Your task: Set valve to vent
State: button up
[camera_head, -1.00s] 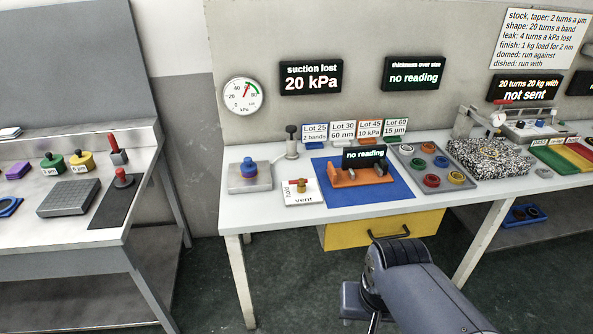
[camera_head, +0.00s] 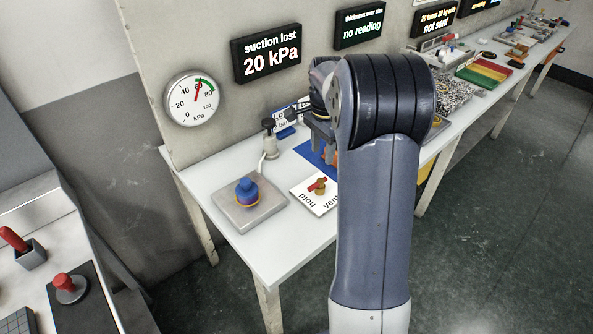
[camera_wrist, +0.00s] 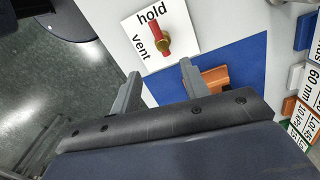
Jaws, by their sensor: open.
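The valve (camera_head: 318,187) is a brass knob with a red lever on a white plate (camera_head: 300,190) marked hold and vent. In the wrist view the valve (camera_wrist: 162,40) is at top centre, and its red lever lies toward the word hold. My gripper (camera_wrist: 158,78) is open and empty, with its two fingers apart. The valve is beyond the fingertips in the wrist view, not between them. In the head view my arm covers most of the gripper and part of the plate's right side.
A blue mat (camera_wrist: 222,72) with an orange fixture (camera_wrist: 209,82) lies beside the plate. A grey block with a blue knob (camera_head: 247,192) stands left of the valve. A black-topped post (camera_head: 269,138) stands behind. The gauge (camera_head: 195,98) and suction display (camera_head: 267,52) are on the back panel.

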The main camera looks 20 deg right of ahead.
aim_at(320, 180)
notch_tip(320, 180, down, 11)
jog(key=shift+w, duration=0.1)
dwell(0.4)
jog(key=shift+d, duration=0.1)
grip_shut()
dwell(0.3)
